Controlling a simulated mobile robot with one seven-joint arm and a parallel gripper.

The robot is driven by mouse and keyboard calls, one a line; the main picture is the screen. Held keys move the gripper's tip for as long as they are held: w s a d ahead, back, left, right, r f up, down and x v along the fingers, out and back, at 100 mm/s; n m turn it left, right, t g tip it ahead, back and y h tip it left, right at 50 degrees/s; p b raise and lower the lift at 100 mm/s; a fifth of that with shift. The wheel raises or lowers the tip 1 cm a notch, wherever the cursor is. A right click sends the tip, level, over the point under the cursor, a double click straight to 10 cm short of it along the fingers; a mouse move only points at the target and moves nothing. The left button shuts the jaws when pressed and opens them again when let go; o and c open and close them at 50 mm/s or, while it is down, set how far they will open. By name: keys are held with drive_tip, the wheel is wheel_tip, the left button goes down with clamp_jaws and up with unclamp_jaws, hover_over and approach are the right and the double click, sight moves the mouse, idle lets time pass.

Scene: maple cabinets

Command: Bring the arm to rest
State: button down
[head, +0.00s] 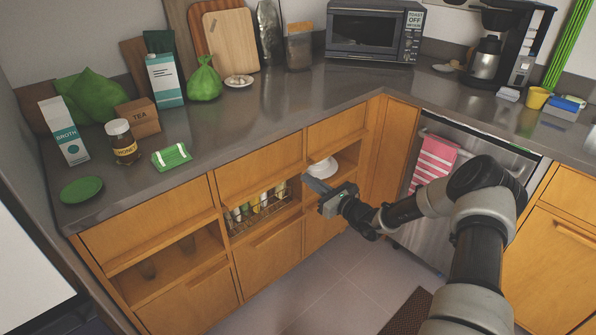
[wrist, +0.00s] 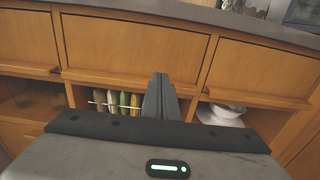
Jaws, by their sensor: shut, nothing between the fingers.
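My gripper (head: 318,184) is at the end of my arm, which reaches in from the right in the head view. It is in front of the open shelves of the maple lower cabinets (head: 262,172). In the wrist view my gripper (wrist: 161,78) points at the cabinet fronts with its fingers together and nothing between them. A rack of bottles (wrist: 115,102) shows on the shelf left of the fingers, and white dishes (wrist: 222,114) show to the right. I cannot tell how far the fingertips are from the cabinet.
The grey counter (head: 262,113) above holds a microwave (head: 373,32), a coffee maker (head: 497,50), cartons, a honey jar (head: 121,142) and a green bag (head: 204,82). A dishwasher with a pink towel (head: 434,158) stands behind my arm. Tiled floor (head: 335,290) is clear left of a dark mat (head: 408,312).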

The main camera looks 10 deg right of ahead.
drive_tip(key=s+a+r+n+g, duration=0.6)
drive_tip(key=s+r+n, duration=0.2)
drive_tip(key=s+n, duration=0.1)
drive_tip(key=s+a+r+n+g, duration=0.6)
drive_tip(key=s+r+n, duration=0.1)
drive_tip(key=s+n, duration=0.25)
drive_tip(key=s+d+r+n+t+h, duration=0.1)
drive_tip(key=s+d+r+n+h, duration=0.3)
drive_tip(key=s, duration=0.5)
drive_tip(key=s+d+r+n+t+h, duration=0.1)
drive_tip(key=s+d+r+n+h, duration=0.2)
drive_tip(key=s+d+r, duration=0.4)
drive_tip(key=s+d+r+n+t+h, duration=0.1)
drive_tip(key=s+d+r+n+h, duration=0.2)
drive_tip(key=s, duration=0.7)
wheel_tip(320, 180, up, 19)
drive_tip(key=p, duration=2)
drive_tip(key=shift+w+d+f+h, duration=0.15)
drive_tip(key=shift+w+d+h, duration=0.05)
drive_tip(key=shift+w+h, duration=0.15)
